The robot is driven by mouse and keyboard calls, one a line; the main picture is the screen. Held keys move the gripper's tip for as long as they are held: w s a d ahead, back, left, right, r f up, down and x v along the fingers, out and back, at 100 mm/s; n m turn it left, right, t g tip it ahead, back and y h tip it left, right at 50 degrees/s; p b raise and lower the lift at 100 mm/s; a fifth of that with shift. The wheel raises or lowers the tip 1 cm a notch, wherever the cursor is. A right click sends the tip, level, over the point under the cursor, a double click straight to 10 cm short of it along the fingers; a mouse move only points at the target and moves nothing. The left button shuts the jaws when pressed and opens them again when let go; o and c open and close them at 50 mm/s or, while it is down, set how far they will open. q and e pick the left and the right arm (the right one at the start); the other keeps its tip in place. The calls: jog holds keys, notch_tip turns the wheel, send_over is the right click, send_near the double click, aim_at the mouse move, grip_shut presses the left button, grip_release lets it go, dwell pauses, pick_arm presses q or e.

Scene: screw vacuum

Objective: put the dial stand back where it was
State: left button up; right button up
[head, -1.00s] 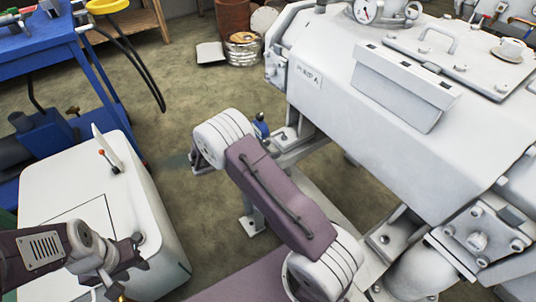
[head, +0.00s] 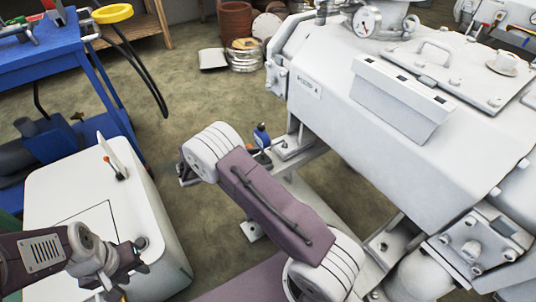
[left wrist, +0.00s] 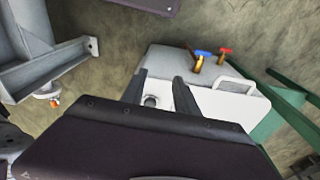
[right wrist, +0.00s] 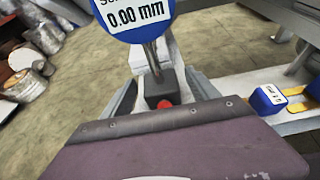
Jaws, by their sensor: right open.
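The dial stand shows in the right wrist view: a round blue-rimmed dial (right wrist: 135,15) reading 0.00 mm, on a thin rod above a dark base (right wrist: 161,92) with a red button. The dial's top is cut off by the frame. My right gripper (right wrist: 158,100) is open, with a finger on either side of the base; I cannot tell whether they touch it.
A blue block (right wrist: 268,98) lies on the pale frame right of the stand in the right wrist view. The large white machine (head: 400,110) fills the right of the head view. A blue cart (head: 75,50) stands at the left. Open floor lies between them.

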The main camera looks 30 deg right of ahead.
jog(key=p+v, duration=0.2)
jog(key=v, duration=0.4)
jog(key=shift+r, duration=0.2)
jog(key=s+m+g+y, duration=0.1)
jog(key=s, duration=0.1)
jog(key=s+m+g+y, duration=0.1)
jog(key=s+m+y, duration=0.1)
jog(key=s, duration=0.1)
jog(key=s+m+y, duration=0.2)
jog(key=shift+s+d+r+g, duration=0.2)
jog(key=shift+d+r+g, duration=0.05)
jog(key=shift+d+g, duration=0.15)
jog(key=s+a+r+m+t+y, duration=0.1)
jog(key=s+a+m+t+y, duration=0.1)
jog(key=s+m+y, duration=0.4)
jog(key=s+a+r+m+t+y, duration=0.1)
jog(key=s+a+r+m+y, duration=0.2)
jog(key=m, duration=0.5)
pick_arm(q)
notch_tip(320, 180, up, 39)
jog(key=p, duration=3.5)
jog(key=shift+p, duration=0.4)
pick_arm(e)
notch_tip(320, 180, up, 35)
jog(key=s+d, duration=0.1)
jog(key=shift+s+f, duration=0.2)
jog(key=shift+s, duration=0.05)
jog(key=shift+d, duration=0.1)
